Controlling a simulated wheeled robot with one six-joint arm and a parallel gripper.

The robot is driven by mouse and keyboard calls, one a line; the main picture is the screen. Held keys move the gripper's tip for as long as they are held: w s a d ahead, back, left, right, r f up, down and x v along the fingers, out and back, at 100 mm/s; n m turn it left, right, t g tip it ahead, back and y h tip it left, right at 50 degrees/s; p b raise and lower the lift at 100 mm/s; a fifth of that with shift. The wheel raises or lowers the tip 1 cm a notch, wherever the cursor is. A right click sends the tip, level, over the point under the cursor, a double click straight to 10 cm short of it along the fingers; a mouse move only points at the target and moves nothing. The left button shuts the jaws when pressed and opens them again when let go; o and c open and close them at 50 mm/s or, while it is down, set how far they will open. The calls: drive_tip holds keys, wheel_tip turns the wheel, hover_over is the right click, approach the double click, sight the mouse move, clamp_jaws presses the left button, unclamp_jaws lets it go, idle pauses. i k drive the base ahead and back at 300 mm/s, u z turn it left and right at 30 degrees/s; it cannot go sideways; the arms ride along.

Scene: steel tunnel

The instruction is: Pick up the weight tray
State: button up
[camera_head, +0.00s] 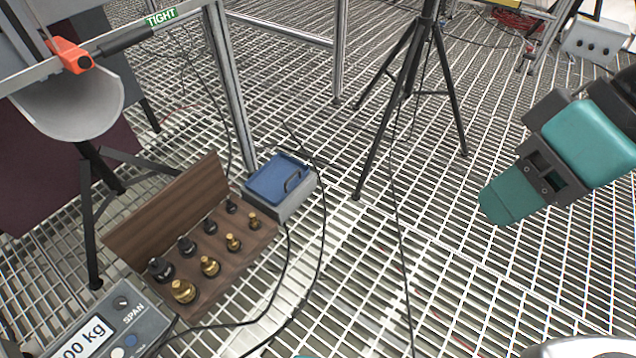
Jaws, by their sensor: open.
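An open wooden box (190,290) stands on the grating at left, its lid raised at the back. Several brass weights (210,265) and black weights (187,246) stand in it in two rows. Just behind and right of it, a blue tray (270,183) with a dark handle (294,180) sits on a grey box (296,203). I cannot tell for sure which of these the task calls the weight tray. My teal gripper (500,204) is at the right, well apart from both, open and with nothing seen in it. Its finger gap is mostly hidden.
A scale display box (110,325) stands front left. A black tripod (405,95) stands behind the middle, with cables across the grating. A metal frame post (230,90) rises close behind the blue tray. Open grating (420,240) lies between tray and gripper.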

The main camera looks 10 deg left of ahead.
sight(276, 180)
drive_tip(key=u, duration=0.75)
drive_tip(key=i, duration=0.9)
drive_tip(key=u, duration=0.1)
